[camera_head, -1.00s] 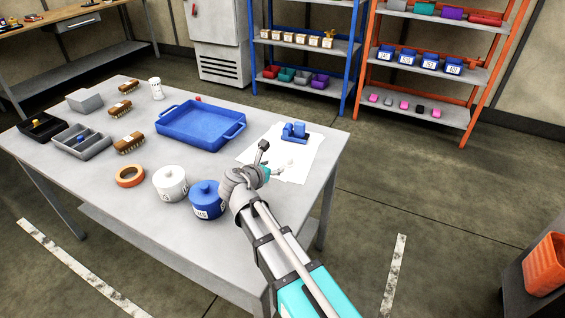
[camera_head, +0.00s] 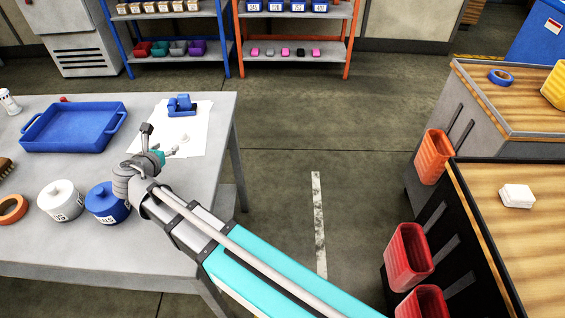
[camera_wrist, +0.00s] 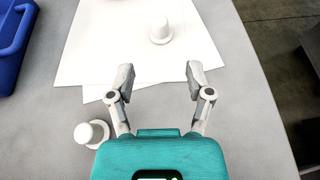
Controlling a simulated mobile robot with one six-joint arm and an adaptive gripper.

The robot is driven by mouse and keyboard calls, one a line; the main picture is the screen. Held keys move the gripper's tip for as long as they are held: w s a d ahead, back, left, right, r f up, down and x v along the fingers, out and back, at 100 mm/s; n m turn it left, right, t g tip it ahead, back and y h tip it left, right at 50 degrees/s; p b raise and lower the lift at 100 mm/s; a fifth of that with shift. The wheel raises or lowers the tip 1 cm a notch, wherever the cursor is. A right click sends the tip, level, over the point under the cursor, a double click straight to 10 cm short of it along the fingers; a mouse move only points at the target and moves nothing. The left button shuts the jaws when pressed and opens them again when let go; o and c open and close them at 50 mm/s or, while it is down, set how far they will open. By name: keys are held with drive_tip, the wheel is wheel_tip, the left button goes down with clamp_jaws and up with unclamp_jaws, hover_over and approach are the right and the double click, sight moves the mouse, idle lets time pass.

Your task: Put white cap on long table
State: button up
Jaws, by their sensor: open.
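A white cap (camera_wrist: 160,32) stands on white paper on the grey table, ahead of my gripper in the wrist view. In the head view a small white piece (camera_head: 184,139) shows on the paper just right of my gripper. A second white round piece (camera_wrist: 92,133) with a knob stands on bare table, left of my gripper's body in the wrist view. My gripper (camera_wrist: 159,76) is open and empty, its fingers apart over the paper's near edge. It also shows in the head view (camera_head: 153,143) above the long grey table (camera_head: 150,236).
A blue tray (camera_head: 77,127), a white jar (camera_head: 60,201), a blue jar (camera_head: 106,203) and an orange tape roll (camera_head: 11,208) are on the table. A blue holder (camera_head: 182,106) stands on the paper. A wooden-topped bench (camera_head: 535,235) with red bins is at right. Open floor lies between.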

sight(222, 154)
drive_tip(key=w+d+f+m+g, duration=0.1)
drive_tip(key=d+m, duration=0.1)
drive_tip(key=d, duration=0.3)
drive_tip(key=w+d+f+m+g+h, duration=0.1)
drive_tip(key=d+m, duration=0.2)
drive_tip(key=d, duration=0.1)
drive_tip(key=w+d+f+m+g+h, duration=0.1)
drive_tip(key=d+f+m, duration=0.1)
drive_tip(key=d, duration=0.3)
drive_tip(key=shift+w+d+f+m+g, duration=0.1)
drive_tip(key=shift+w+d+m+g, duration=0.25)
drive_tip(key=shift+m, duration=0.35)
drive_tip(key=s+d+f+m+g+y, duration=0.1)
drive_tip(key=s+d+f+m+g, duration=0.1)
drive_tip(key=d+m, duration=0.6)
drive_tip(key=s+d+f+m+g+y, duration=0.1)
drive_tip(key=s+d+f+m+g, duration=0.2)
drive_tip(key=d+m, duration=0.6)
drive_tip(key=s+d+f+m+g+y, duration=0.2)
drive_tip(key=s+d+m+g, duration=0.2)
drive_tip(key=d+m, duration=0.4)
drive_tip(key=d, duration=0.7)
drive_tip(key=shift+s+f+g, duration=0.2)
drive_tip(key=shift+s+g, duration=0.15)
drive_tip(key=shift+c, duration=0.5)
